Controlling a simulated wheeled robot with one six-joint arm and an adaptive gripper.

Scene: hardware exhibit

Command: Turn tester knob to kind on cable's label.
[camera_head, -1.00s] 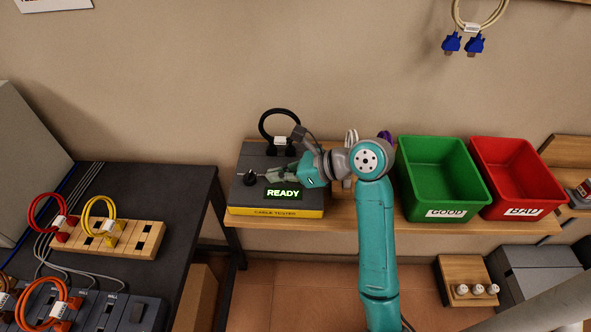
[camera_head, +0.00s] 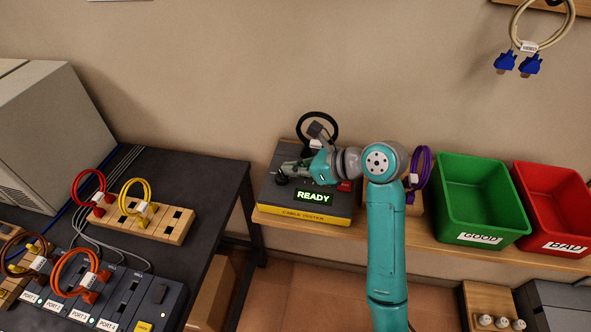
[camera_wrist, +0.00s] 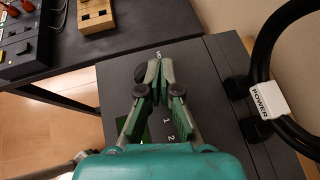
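The cable tester (camera_head: 304,214) is a dark box with a yellow front strip and a lit READY display. A black cable (camera_wrist: 262,62) is plugged into it and loops up at the back. Its white label (camera_wrist: 268,100) reads POWER. The tester knob (camera_head: 281,180) is dark and round; its pointer cannot be read. In the wrist view the knob (camera_wrist: 142,75) is partly hidden beside the left finger. My gripper (camera_wrist: 155,66) is over the tester top at the knob, its fingertips together with nothing visible between them. Small lettering beyond the fingertips is mostly hidden.
The green GOOD bin (camera_head: 470,205) and red BAD bin (camera_head: 556,208) stand right of the tester on the wooden shelf (camera_head: 430,240). A purple cable (camera_head: 423,166) stands between tester and bins. The dark table (camera_head: 208,180) at left holds more cables. A VIDEO cable (camera_head: 519,45) hangs on the wall.

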